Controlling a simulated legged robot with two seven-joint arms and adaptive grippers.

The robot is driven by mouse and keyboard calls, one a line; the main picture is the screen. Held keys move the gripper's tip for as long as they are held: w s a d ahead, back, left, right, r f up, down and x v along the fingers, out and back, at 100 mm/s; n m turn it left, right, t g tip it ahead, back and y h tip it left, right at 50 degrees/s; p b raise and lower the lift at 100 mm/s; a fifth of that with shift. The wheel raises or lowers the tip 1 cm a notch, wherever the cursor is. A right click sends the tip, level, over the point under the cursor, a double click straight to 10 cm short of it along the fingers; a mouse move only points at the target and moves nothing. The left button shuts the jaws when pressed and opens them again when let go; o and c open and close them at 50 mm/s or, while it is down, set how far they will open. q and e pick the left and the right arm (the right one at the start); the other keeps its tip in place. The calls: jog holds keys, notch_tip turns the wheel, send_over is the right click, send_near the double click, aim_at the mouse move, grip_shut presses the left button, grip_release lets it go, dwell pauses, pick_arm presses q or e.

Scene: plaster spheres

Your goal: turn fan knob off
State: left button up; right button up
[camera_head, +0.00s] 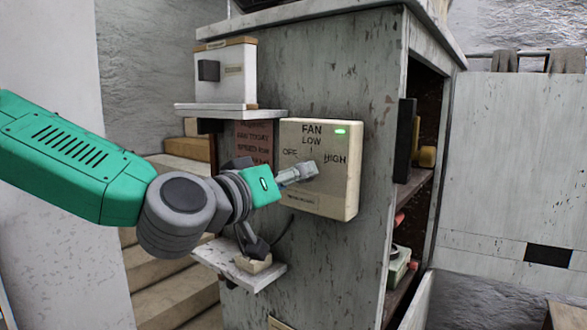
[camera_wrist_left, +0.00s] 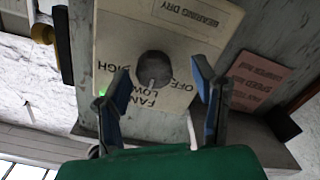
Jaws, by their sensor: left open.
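The cream fan control box (camera_head: 340,190) is fixed to the side of the grey cabinet. It carries the labels FAN, LOW, OFF and HIGH and a lit green light. The round dark grey fan knob (camera_wrist_left: 155,68) shows in the left wrist view, with a pale mark on its side facing the LOW label. My left gripper (camera_head: 302,172) is in front of the box and mostly covers the knob in the head view. In the left wrist view its two blue-padded fingers are spread, one on each side of the knob, with gaps between. My right gripper is not in view.
A white switch box (camera_head: 225,85) stands on a small shelf at upper left of the fan box. A lower ledge (camera_head: 240,272) holds a small device under my gripper. A reddish sign (camera_head: 254,140) is left of the fan box. Open cabinet shelves are at right.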

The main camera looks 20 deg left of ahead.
aim_at(322, 171)
pick_arm(q)
jog(key=d, duration=0.1)
jog(key=w+d, duration=0.2)
jog(key=shift+d+r, duration=0.2)
jog(key=shift+w+d+r, duration=0.1)
jog(key=shift+d, duration=0.05)
jog(key=shift+a, duration=0.3)
jog(key=a, duration=0.3)
jog(key=shift+w+a+f, duration=0.15)
jog(key=shift+f, duration=0.1)
jog(key=shift+c, duration=0.4)
jog(key=shift+a, duration=0.1)
jog(key=c, duration=0.7)
jog(key=shift+s+d+r, duration=0.1)
jog(key=shift+s+d, duration=0.2)
jog(key=shift+d, duration=0.6)
jog(key=c, duration=0.4)
jog(key=shift+d, duration=0.25)
jog(key=shift+w, duration=0.2)
jog(key=shift+w+a+f, duration=0.1)
jog(key=shift+a+f, duration=0.15)
jog(key=shift+a, duration=0.05)
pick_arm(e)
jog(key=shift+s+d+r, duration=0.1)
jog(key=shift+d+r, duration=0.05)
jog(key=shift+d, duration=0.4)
